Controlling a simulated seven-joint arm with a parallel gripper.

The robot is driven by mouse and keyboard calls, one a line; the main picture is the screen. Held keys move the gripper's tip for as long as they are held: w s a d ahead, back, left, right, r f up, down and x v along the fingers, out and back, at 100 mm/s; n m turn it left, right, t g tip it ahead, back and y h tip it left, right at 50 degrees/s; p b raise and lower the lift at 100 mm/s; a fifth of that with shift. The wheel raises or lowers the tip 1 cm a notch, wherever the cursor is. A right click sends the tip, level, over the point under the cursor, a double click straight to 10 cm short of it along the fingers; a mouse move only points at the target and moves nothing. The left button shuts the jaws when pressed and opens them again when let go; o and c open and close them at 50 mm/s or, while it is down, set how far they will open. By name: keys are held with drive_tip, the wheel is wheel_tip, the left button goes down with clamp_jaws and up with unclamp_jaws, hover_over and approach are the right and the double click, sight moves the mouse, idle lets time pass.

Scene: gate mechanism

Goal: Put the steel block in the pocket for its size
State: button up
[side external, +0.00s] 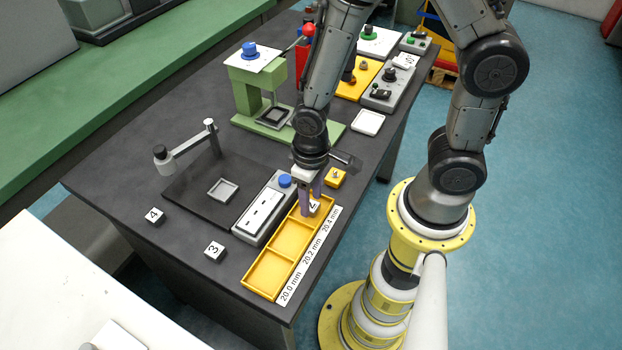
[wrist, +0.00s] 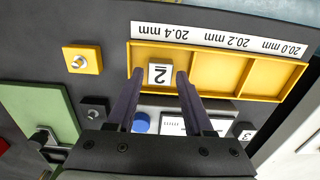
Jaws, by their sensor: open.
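A small steel block (wrist: 160,75) with a white top marked 2 sits in the end pocket of the yellow tray (wrist: 250,90), the one beside the 20.4 mm label. It also shows in the side view (side external: 314,208), partly covered by the fingers. My gripper (wrist: 160,78) is open, with one finger on each side of the block and a gap visible on both sides in the wrist view. In the side view my gripper (side external: 313,194) points down at that pocket. The 20.2 mm and 20.0 mm pockets are empty.
Blocks marked 3 (side external: 215,251) and 4 (side external: 153,216) stand on the dark table. A grey readout box (side external: 262,212) with a blue button lies alongside the tray. A small yellow piece (side external: 335,178) is just beyond the tray's far end. A green press (side external: 262,95) stands farther back.

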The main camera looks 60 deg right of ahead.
wheel_tip(320, 180, up, 11)
wheel_tip(320, 180, up, 8)
drive_tip(key=f+t, duration=0.1)
drive_tip(key=t, duration=0.2)
hover_over(311, 205)
drive_tip(key=s+d, duration=0.2)
drive_tip(key=d, duration=0.2)
drive_tip(key=s+d+r+t, duration=0.2)
drive_tip(key=s+r, duration=0.2)
drive_tip(key=r, duration=0.2)
drive_tip(key=shift+s+d+t, duration=0.3)
drive_tip(key=shift+s+d, duration=0.1)
